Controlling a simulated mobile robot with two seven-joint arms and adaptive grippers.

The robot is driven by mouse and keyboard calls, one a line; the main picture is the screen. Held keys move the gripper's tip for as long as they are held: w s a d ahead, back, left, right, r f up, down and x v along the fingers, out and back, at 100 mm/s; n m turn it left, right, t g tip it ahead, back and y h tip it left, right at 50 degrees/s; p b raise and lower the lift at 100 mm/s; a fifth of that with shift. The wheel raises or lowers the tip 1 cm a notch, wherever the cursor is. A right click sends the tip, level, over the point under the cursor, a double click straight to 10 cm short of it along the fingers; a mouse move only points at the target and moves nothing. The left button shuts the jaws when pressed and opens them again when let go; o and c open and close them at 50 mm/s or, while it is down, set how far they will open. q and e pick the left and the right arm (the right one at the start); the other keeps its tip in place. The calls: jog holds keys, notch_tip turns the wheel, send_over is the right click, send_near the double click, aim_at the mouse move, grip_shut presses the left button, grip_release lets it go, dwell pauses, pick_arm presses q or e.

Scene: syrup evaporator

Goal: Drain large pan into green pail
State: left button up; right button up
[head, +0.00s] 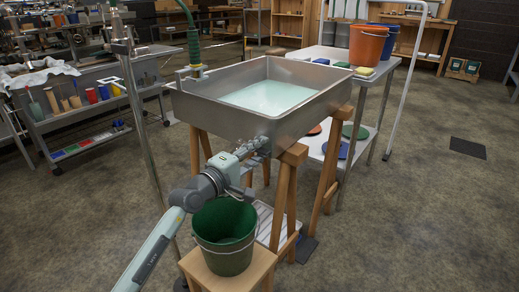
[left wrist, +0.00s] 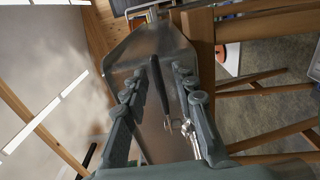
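The large pan (head: 318,112) is a square metal tray on wooden trestles, with pale whitish-green liquid (head: 268,96) in it. The green pail (head: 226,240) stands upright below the pan's near side, and no liquid shows in it. My left gripper (head: 261,146) is at the pan's near wall, above the pail. In the left wrist view its fingers (left wrist: 157,78) are apart, with a black-handled lever (left wrist: 157,88) between them. Metal fittings (left wrist: 190,135) show beside the lever. I cannot tell whether a finger touches it. My right gripper is not in view.
The pail stands on a wooden stool (head: 255,265). A green hose (head: 192,40) hangs over the pan's far left corner. A metal table (head: 385,68) behind holds an orange bucket (head: 367,45) and a blue bucket (head: 390,38). The floor at right is mostly clear.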

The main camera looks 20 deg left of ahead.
pick_arm(q)
jog(key=shift+w+d, duration=0.1)
jog(key=shift+w, duration=0.1)
jog(key=shift+c, duration=0.4)
grip_shut()
